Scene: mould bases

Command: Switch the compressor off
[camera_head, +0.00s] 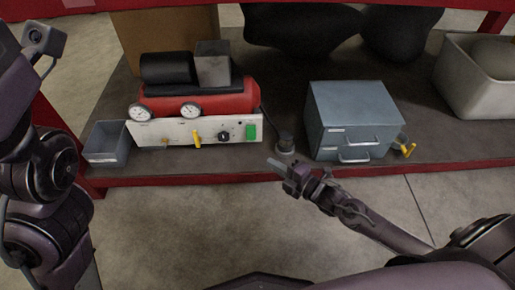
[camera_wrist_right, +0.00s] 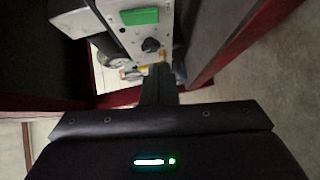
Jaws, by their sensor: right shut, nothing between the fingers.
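The compressor (camera_head: 225,96) has a red tank, a black motor and two round gauges, and stands on the low shelf at left. Its pale front panel (camera_head: 175,132) carries a yellow lever (camera_head: 197,139), a black knob (camera_head: 224,137) and a green switch (camera_head: 251,131). The right wrist view shows the green switch (camera_wrist_right: 139,16) and the black knob (camera_wrist_right: 150,45). My right gripper (camera_head: 275,164) is shut and empty, in front of the shelf edge, below and right of the panel, apart from it.
A grey open bin (camera_head: 106,143) is left of the compressor. A blue-grey drawer cabinet (camera_head: 353,118) stands to its right, with a small round fitting (camera_head: 286,145) between. A yellow-handled valve (camera_head: 408,148) is beside the cabinet. The red shelf edge (camera_head: 200,180) runs along the front.

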